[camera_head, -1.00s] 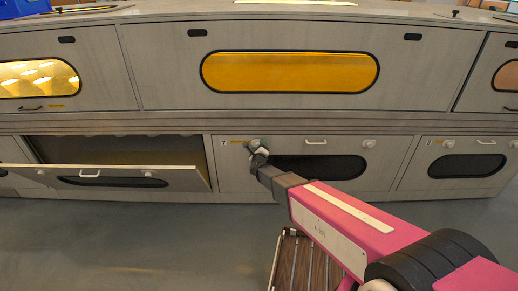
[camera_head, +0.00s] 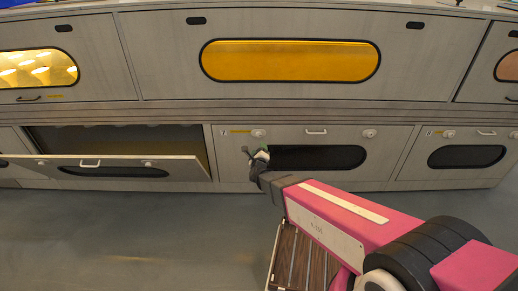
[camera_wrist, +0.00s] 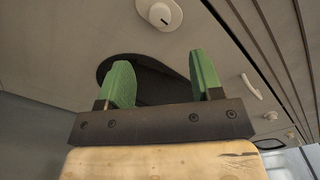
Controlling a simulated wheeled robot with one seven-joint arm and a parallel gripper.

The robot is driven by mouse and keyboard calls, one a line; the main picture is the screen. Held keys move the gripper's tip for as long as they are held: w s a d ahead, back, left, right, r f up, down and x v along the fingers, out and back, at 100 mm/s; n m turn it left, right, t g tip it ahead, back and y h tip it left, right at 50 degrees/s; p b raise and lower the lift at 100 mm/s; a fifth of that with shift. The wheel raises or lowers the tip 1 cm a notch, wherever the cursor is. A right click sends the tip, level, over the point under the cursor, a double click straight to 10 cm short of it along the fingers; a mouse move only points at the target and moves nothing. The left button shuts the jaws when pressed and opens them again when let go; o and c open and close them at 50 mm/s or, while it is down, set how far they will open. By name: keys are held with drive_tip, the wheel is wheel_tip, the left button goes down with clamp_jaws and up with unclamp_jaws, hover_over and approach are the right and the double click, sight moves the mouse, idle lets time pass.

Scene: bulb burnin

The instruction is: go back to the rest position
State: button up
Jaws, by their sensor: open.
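My gripper (camera_head: 262,153) is in front of the lower middle door (camera_head: 388,180), near the left end of its dark oval window. In the wrist view my gripper (camera_wrist: 163,80) shows two green fingers spread apart with nothing between them. Behind the fingers are the dark oval window (camera_wrist: 150,85) and a white round knob (camera_wrist: 160,13). My pink arm reaches in from the lower right. Whether the fingers touch the door cannot be told.
The lower left compartment's door (camera_head: 190,175) hangs open and juts outward. Upper doors with a yellow window (camera_head: 290,60) are shut. A slatted wooden rack (camera_head: 300,262) is below my arm. The grey floor (camera_head: 120,240) at left is clear.

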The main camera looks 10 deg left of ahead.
idle(0.3)
drive_tip(key=d+r+n+g, duration=0.2)
drive_tip(key=d+n+g, duration=0.7)
drive_tip(key=d+n, duration=0.85)
drive_tip(key=s+d+r+n+g+h, duration=0.1)
drive_tip(key=s+d+n+g, duration=0.1)
drive_tip(key=d, duration=0.6)
drive_tip(key=s+d+r+n+g+h, duration=0.1)
drive_tip(key=s+d+g, duration=0.2)
drive_tip(key=s+d, duration=0.4)
drive_tip(key=s+d+r+n+g+h, duration=0.1)
drive_tip(key=s+d+n+g+h, duration=0.1)
drive_tip(key=s+d, duration=0.3)
drive_tip(key=d+g, duration=0.1)
drive_tip(key=d, duration=0.3)
drive_tip(key=shift+s+d+r+n+g, duration=0.15)
drive_tip(key=shift+d+n+g, duration=0.05)
drive_tip(key=shift+n+g, duration=0.15)
